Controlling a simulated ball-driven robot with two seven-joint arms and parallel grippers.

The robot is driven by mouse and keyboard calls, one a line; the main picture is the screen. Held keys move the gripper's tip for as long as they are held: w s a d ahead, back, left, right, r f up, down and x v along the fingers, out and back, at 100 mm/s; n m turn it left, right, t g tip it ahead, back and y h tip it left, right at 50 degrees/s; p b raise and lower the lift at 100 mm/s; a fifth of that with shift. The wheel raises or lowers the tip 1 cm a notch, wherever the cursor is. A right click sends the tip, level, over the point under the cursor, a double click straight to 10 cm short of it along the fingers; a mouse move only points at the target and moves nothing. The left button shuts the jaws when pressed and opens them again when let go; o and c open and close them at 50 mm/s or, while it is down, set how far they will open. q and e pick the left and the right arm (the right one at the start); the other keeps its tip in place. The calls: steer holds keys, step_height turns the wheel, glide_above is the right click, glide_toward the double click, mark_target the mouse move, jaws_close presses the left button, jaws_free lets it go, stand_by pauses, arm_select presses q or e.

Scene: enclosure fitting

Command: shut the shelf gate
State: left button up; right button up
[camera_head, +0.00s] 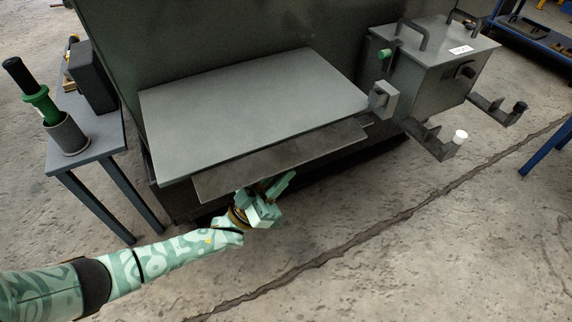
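A wide light-grey shelf panel (250,110) juts out from the dark cabinet. A darker flat plate (290,156), which may be the shelf gate, sticks out below its front edge, roughly level. I cannot tell how it is hinged. A small metal block (384,98) sits at the shelf's right corner. My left gripper (271,186) is just in front of and under the plate's front edge, its fingers apart. Nothing shows between them; I cannot tell whether they touch the plate. My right gripper is out of view.
A grey box (430,80) with handles is on the right, with two brackets jutting forward, one white-tipped (460,137), one black-tipped (520,107). A side table (95,140) at left holds a cup (68,137) with a green-and-black tool (34,90). The front floor is clear.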

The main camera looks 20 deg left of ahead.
arm_select(q)
steer(key=shift+x, duration=0.95)
jaws_close()
steer(key=shift+r+n+t+y, duration=0.1)
steer(key=shift+n+t+y, duration=0.2)
steer(key=shift+n+y, duration=0.1)
